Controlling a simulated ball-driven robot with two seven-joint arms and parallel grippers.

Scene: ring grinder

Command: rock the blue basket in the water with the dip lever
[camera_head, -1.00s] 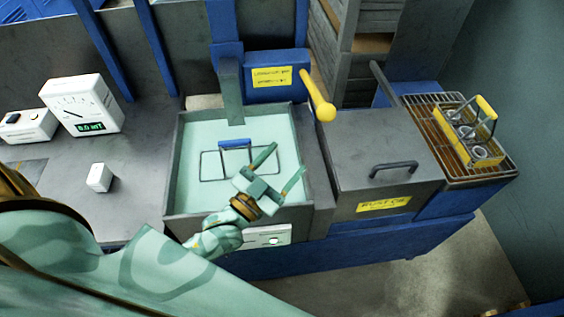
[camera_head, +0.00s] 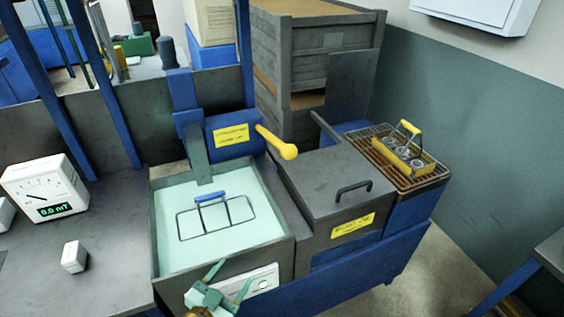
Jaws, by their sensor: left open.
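The blue basket shows as a dark wire frame (camera_head: 216,218) with a blue handle (camera_head: 210,196), in the pale green water of the tank (camera_head: 168,262). Its lower part is hidden under the water. The dip lever (camera_head: 277,142) is a yellow bar with a rounded knob, sticking out to the right from a blue housing (camera_head: 222,148) with a yellow label behind the tank. My left gripper (camera_head: 229,283) is open and empty at the tank's front edge, low in the picture, well apart from the lever and the basket handle. My right gripper is not in view.
A grey lidded box (camera_head: 325,205) with a dark handle stands right of the tank. Beyond it, a yellow-handled carrier (camera_head: 402,155) with several rings sits on a wire rack (camera_head: 430,183). A white meter (camera_head: 46,190) and a small white block (camera_head: 74,257) stand on the left bench.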

